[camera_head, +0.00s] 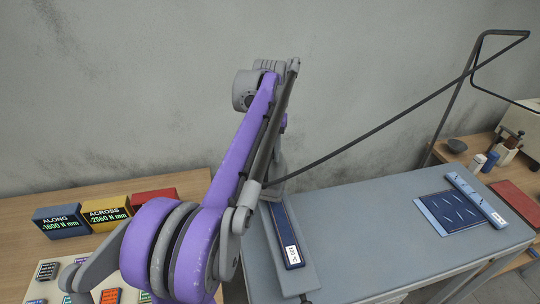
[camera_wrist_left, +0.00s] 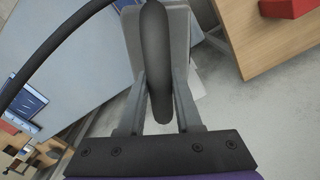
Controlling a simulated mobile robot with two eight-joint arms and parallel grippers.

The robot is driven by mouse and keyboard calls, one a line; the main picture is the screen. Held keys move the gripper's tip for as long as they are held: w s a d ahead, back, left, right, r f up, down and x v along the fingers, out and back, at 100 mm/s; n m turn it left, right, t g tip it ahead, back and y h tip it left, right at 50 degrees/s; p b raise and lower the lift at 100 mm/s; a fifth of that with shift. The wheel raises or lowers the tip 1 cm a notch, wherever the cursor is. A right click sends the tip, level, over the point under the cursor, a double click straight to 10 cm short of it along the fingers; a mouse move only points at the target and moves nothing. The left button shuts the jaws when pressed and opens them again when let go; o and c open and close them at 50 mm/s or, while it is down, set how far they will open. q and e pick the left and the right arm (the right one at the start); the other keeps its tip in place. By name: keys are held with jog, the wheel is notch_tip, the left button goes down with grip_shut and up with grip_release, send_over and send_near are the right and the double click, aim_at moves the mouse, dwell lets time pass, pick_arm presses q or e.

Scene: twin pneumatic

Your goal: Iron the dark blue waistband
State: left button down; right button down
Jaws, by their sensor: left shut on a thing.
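The dark blue waistband (camera_head: 290,240), with a white label near its front end, lies along a narrow grey board on the near left part of the blue-grey table. My left arm comes up from the bottom left and bends down over the board's far end, hiding my left gripper in the head view. In the left wrist view, my left gripper (camera_wrist_left: 159,88) is shut on a dark rounded handle (camera_wrist_left: 156,45), apparently the iron's. A grey body (camera_wrist_left: 181,28) shows behind the handle. Whether the iron touches the waistband is hidden. My right gripper is not in view.
A dark hose (camera_head: 375,128) runs from the held tool to a bent stand (camera_head: 455,105). At right lie a dark blue patterned cloth (camera_head: 447,212) and a pale blue strip (camera_head: 475,198). Blue (camera_head: 60,221), yellow (camera_head: 108,212) and red (camera_head: 153,195) boxes stand on the left wooden table.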

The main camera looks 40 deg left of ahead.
pick_arm(q)
jog(key=shift+r, duration=0.15)
jog(key=shift+r, duration=1.4)
